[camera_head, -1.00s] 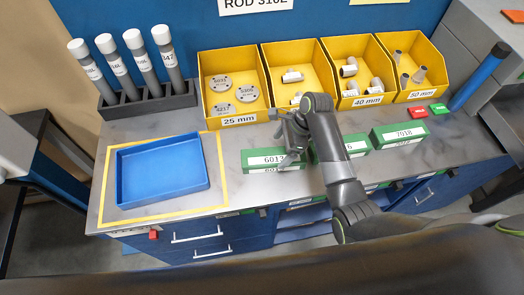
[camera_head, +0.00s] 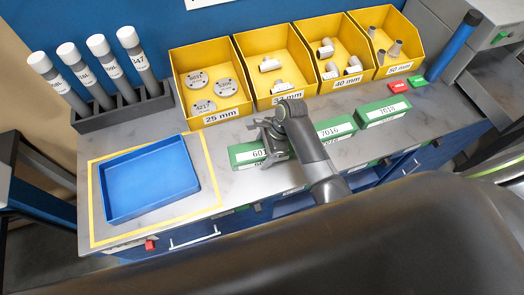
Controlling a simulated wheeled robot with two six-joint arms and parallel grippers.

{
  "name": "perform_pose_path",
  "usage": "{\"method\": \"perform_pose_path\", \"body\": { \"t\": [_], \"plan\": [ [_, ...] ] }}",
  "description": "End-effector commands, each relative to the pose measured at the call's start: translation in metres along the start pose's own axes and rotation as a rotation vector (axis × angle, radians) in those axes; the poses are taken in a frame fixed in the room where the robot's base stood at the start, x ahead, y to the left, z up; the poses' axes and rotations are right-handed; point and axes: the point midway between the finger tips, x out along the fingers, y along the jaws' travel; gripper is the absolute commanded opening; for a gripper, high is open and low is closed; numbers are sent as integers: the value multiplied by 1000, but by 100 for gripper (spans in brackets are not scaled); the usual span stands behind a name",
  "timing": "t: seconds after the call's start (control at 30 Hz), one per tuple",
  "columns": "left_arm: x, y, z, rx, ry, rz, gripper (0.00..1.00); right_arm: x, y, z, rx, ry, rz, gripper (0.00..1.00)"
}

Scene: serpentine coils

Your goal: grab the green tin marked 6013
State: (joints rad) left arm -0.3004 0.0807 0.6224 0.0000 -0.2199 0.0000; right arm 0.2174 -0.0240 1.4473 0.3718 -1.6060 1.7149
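The green tin marked 6013 (camera_head: 244,157) lies on the grey worktop, right of the blue tray. Its white label shows only in part, "601", because my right gripper covers its right end. My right gripper (camera_head: 268,146) is over that right end, with its fingers pointing down at the tin. Whether the fingers touch the tin, and how far apart they are, I cannot tell. My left gripper is not in view.
Green tins marked 7016 (camera_head: 336,129) and 7018 (camera_head: 383,111) stand to the right. A blue tray (camera_head: 148,179) sits inside a yellow outline at left. Yellow bins (camera_head: 222,118) and a rack of white-capped tubes (camera_head: 127,110) line the back. Worktop between tray and tin is clear.

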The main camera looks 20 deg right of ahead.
Motion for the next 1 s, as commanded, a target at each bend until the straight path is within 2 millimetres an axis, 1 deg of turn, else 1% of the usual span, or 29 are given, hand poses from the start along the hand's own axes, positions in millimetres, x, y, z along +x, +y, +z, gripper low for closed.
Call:
{"method": "perform_pose_path", "body": {
  "t": [0.03, 0.13, 0.4, 0.43, 0.77, 0.87, 0.97, 1.0],
  "plan": [
    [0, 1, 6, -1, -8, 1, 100, 0, 0, 0, 0, 0, 0, 62],
    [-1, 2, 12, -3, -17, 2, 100, 0, 0, 0, 0, 0, 0, 49],
    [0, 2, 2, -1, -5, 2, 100, 0, 0, 0, 0, 0, 0, 14],
    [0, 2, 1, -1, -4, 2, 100, 0, 0, 0, 0, 0, 0, 11],
    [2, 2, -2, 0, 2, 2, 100, -5, -2, 3, -2, -3, -5, 11],
    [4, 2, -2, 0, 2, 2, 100, -13, -2, 6, -3, -3, -6, 11],
    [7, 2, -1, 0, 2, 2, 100, -25, -2, 11, -4, -3, -8, 11],
    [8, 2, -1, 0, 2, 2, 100, -32, -3, 14, -4, -3, -9, 11]
  ]
}}
